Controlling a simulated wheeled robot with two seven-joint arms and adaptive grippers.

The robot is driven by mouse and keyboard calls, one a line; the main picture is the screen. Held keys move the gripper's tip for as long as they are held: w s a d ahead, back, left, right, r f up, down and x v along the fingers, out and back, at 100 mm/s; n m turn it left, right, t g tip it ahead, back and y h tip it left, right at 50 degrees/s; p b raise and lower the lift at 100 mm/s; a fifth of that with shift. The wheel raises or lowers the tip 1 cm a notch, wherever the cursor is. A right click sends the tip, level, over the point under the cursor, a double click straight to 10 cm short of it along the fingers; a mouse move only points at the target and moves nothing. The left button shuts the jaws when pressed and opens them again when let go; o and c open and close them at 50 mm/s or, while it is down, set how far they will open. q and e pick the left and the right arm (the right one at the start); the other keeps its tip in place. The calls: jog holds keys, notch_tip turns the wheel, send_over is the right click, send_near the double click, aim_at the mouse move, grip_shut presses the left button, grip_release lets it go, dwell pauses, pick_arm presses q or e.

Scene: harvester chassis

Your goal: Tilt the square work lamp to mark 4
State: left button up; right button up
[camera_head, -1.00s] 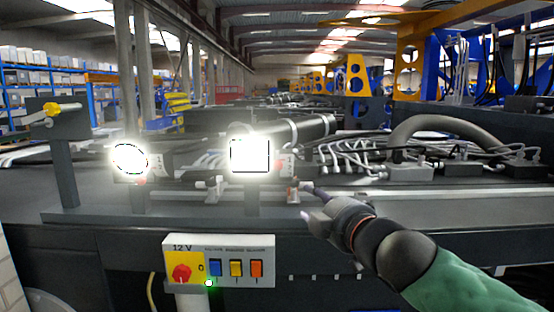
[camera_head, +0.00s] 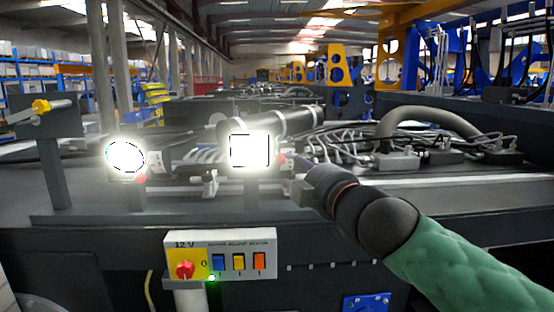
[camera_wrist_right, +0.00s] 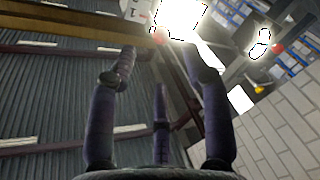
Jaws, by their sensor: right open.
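The square work lamp (camera_head: 250,150) glows bright white on its post at the middle of the head view. It also shows at the top of the right wrist view (camera_wrist_right: 182,16), with a pale marked plate (camera_wrist_right: 138,10) and a red tip (camera_wrist_right: 159,36) beside it. The numbers cannot be read clearly. My right gripper (camera_head: 298,186) is at the lamp's lower right in the head view and covers part of that area. In the wrist view its dark fingers (camera_wrist_right: 165,68) are spread with nothing between them, pointing toward the lamp; contact cannot be told. My left gripper is not in view.
A lit round lamp (camera_head: 126,158) stands to the left, and a post with a yellow-knobbed lever (camera_head: 42,106) farther left. A 12 V switch box (camera_head: 220,238) is below on the chassis front. Hoses and cables (camera_head: 430,125) lie behind and to the right.

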aim_at(283, 161)
jog(key=p+x, duration=0.1)
jog(key=x, duration=0.6)
jog(key=shift+w+a, duration=0.2)
jog(key=shift+a, duration=0.05)
jog(key=shift+w, duration=0.55)
jog(key=shift+w+a+p, duration=0.2)
jog(key=shift+a+p, duration=0.05)
jog(key=shift+p, duration=0.05)
jog(key=shift+d, duration=0.1)
grip_shut()
